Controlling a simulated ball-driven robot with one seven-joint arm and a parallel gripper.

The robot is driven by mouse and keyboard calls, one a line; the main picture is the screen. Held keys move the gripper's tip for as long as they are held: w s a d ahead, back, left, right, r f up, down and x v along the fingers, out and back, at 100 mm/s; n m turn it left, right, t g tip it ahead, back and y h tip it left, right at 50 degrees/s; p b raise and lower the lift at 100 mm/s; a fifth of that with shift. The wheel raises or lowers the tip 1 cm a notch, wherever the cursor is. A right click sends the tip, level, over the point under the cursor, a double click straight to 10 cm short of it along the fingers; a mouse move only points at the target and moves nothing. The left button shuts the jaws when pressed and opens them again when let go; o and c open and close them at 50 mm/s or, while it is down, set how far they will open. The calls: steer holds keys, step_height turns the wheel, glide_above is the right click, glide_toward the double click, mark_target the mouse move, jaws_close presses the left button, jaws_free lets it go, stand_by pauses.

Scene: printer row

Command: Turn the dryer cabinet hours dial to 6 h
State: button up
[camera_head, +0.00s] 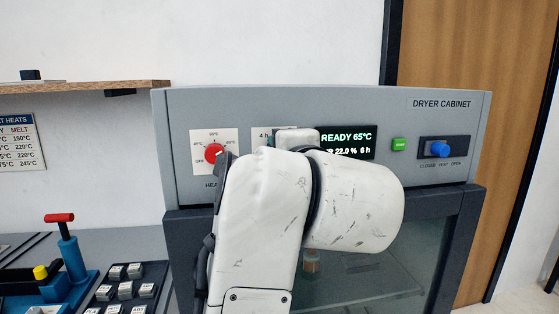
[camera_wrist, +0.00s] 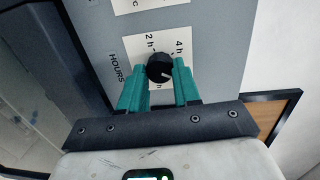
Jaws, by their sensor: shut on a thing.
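The black hours dial (camera_wrist: 160,68) is on its white label plate (camera_wrist: 134,48) in the wrist view. The teal fingers of my gripper (camera_wrist: 159,82) are shut on the dial, one on each side. Its white pointer line faces lower right in that tilted view. The 2 h and 4 h marks show above the dial; the marks on the lower right are partly hidden by a finger. In the head view, my arm hides the dial; the display (camera_head: 346,144) on the dryer cabinet (camera_head: 290,104) reads READY 65°C and 6 h.
A red heat dial (camera_head: 214,153) is to the left on the panel. A green start button (camera_head: 399,144) and a blue vent knob (camera_head: 440,149) are to the right. A blue tool with a red handle (camera_head: 60,218) stands on the bench at left.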

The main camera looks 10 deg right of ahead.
steer(key=shift+f+m, duration=0.1)
steer(key=shift+m, duration=0.5)
steer(key=o, duration=1)
steer(key=shift+o, duration=0.2)
steer(key=s+b, duration=0.1)
steer(key=s, duration=0.9)
steer(key=shift+s+d+r+b, duration=0.3)
steer(key=shift+s+d+r, duration=0.05)
steer(key=shift+d+r, duration=0.05)
